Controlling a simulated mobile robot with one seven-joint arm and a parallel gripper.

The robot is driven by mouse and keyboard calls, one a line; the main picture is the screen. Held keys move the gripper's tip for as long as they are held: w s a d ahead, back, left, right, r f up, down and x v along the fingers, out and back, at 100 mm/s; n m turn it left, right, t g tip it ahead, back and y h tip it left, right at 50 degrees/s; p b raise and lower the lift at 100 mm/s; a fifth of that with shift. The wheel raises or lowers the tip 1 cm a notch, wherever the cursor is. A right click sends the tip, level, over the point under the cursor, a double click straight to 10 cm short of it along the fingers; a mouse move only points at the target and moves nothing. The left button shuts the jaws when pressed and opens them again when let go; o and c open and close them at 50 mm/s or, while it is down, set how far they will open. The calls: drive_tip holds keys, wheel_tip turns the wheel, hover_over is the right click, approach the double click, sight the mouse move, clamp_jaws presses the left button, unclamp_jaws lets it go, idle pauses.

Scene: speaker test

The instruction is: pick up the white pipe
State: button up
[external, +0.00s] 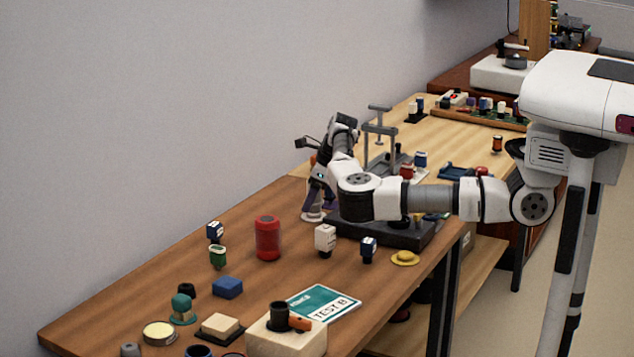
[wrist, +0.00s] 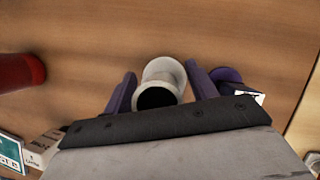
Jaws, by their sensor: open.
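The white pipe (wrist: 163,70) stands between my gripper's two purple fingers in the wrist view. It has a round flanged end and a dark opening facing the camera. My gripper (wrist: 160,72) is open, with one finger on each side of the pipe; I cannot tell whether either touches it. In the external view my gripper (external: 318,190) points down at the far side of the table, and the white foot of the pipe (external: 311,217) shows just below it. The rest of the pipe is mostly hidden by the fingers there.
A red canister (external: 267,240) stands left of my gripper. A purple round thing (wrist: 228,74) lies just right of the right finger. A dark tray (external: 385,233) and a white-capped block (external: 325,238) are close by. Several small items crowd the table's front left.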

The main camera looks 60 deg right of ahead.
drive_tip(key=shift+f, duration=0.1)
drive_tip(key=shift+c, duration=0.3)
drive_tip(key=c, duration=0.7)
